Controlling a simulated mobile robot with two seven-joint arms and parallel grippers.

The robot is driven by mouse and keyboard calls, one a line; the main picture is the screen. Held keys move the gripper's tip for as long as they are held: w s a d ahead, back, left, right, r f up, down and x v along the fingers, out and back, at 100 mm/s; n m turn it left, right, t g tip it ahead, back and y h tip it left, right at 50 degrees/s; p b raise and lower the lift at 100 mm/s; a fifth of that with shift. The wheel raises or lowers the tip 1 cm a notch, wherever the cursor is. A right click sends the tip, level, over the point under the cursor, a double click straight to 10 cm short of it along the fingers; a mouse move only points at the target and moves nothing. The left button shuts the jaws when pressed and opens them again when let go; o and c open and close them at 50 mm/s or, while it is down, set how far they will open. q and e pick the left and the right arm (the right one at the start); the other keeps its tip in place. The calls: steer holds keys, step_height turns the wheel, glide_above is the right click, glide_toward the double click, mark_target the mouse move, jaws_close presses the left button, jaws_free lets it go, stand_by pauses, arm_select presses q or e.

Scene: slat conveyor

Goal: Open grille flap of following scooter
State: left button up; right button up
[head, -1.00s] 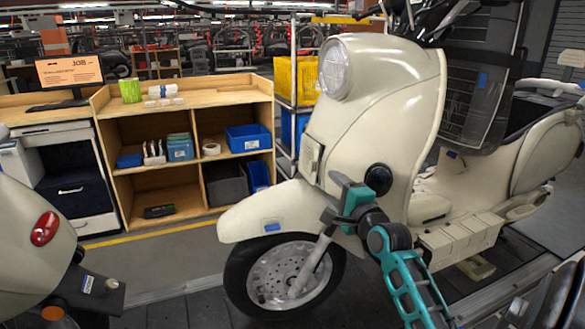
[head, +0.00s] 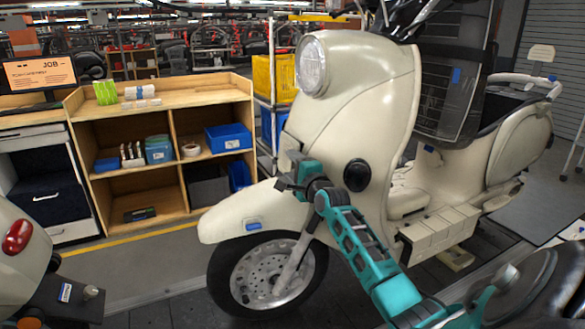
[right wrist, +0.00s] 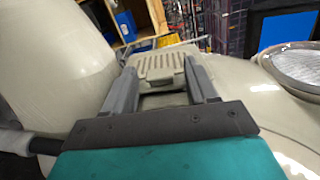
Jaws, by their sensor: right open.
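The cream scooter (head: 350,110) stands side-on with its front toward the left. Its small slotted grille flap (right wrist: 160,63) is on the front, between the leg shield and the front fender. In the head view the grille is partly hidden by my right gripper (head: 285,172). In the right wrist view my right gripper (right wrist: 160,80) is open, with one grey finger on each side of the grille. I cannot tell whether the fingers touch it. The flap looks shut, lying close to the body. My left gripper is not in view.
Another scooter's rear (head: 20,240) shows at the left edge. A wooden shelf (head: 170,93) with bins stands behind, beside a yellow crate (head: 274,78). The round headlight (right wrist: 298,70) is close to the right of my gripper. Clear floor lies between the shelf and the scooters.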

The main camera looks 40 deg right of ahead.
jaws_close()
stand_by(0.5)
